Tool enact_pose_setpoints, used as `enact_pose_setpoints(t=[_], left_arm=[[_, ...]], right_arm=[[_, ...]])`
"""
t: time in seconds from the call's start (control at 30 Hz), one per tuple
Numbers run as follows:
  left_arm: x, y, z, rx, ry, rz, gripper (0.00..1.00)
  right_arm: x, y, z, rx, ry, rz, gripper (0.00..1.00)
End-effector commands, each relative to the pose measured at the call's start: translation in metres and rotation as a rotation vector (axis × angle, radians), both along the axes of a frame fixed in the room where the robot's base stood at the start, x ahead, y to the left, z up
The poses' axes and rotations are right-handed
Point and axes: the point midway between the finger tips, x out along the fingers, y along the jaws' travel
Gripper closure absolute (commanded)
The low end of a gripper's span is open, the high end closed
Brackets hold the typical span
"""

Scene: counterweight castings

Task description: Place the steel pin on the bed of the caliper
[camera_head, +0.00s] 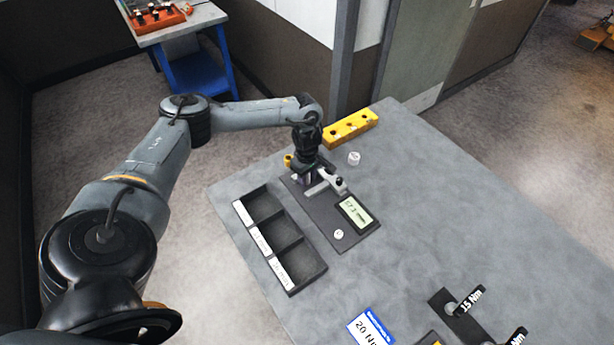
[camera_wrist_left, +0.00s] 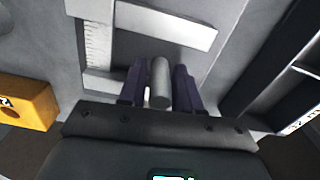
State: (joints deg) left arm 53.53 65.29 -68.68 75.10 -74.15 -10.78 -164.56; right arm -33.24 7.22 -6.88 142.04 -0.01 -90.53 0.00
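The steel pin (camera_wrist_left: 160,84) is a plain grey cylinder between the two dark purple fingers of my left gripper (camera_wrist_left: 160,88), which is shut on it. In the head view my left gripper (camera_head: 302,178) points down at the far left end of the caliper's dark base; the pin is hard to make out there. The caliper (camera_head: 326,186) has pale jaws and a display (camera_head: 355,213) on the base. In the left wrist view its pale bar (camera_wrist_left: 165,25) and ruled scale (camera_wrist_left: 97,45) lie just beyond the pin. Contact between pin and caliper cannot be told. My right gripper is not in view.
A black three-compartment tray (camera_head: 295,286) with white labels lies left of the caliper. A yellow block with holes (camera_head: 350,128) stands behind it, near a small white cylinder (camera_head: 354,158). Torque tools marked in Nm (camera_head: 463,302) are at the front right.

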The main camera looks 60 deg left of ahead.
Motion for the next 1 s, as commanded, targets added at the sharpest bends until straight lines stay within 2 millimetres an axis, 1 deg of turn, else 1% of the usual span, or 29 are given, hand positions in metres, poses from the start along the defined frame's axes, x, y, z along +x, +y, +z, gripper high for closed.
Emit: enact_pose_setpoints(t=[0.03,0.07,0.1,0.37,0.47,0.53,0.67,0.87,0.9,1.0], left_arm=[[0.000,0.000,0.000,0.000,0.000,0.000,0.59],[0.000,0.000,0.000,0.000,0.000,0.000,0.54],[0.000,0.000,0.000,0.000,0.000,0.000,0.53],[0.000,0.000,0.001,0.000,0.000,0.000,0.53],[0.000,0.000,0.006,0.000,0.000,0.000,0.53],[0.001,0.000,0.010,-0.001,-0.002,0.000,0.53],[0.001,0.000,0.028,0.000,-0.003,0.000,0.53],[0.001,0.000,0.066,0.000,-0.004,0.000,0.53],[0.001,0.000,0.078,0.001,-0.004,-0.001,0.53],[0.001,0.000,0.095,0.001,-0.003,0.000,0.53]], right_arm=[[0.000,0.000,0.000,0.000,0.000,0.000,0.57],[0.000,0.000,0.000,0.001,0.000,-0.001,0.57],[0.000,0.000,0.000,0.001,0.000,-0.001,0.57],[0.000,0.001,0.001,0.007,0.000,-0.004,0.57],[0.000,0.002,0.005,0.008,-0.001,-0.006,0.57],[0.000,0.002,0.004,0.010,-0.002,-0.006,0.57],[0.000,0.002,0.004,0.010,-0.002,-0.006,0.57],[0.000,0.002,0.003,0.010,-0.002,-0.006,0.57],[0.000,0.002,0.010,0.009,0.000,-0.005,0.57],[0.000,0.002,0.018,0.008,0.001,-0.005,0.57]])
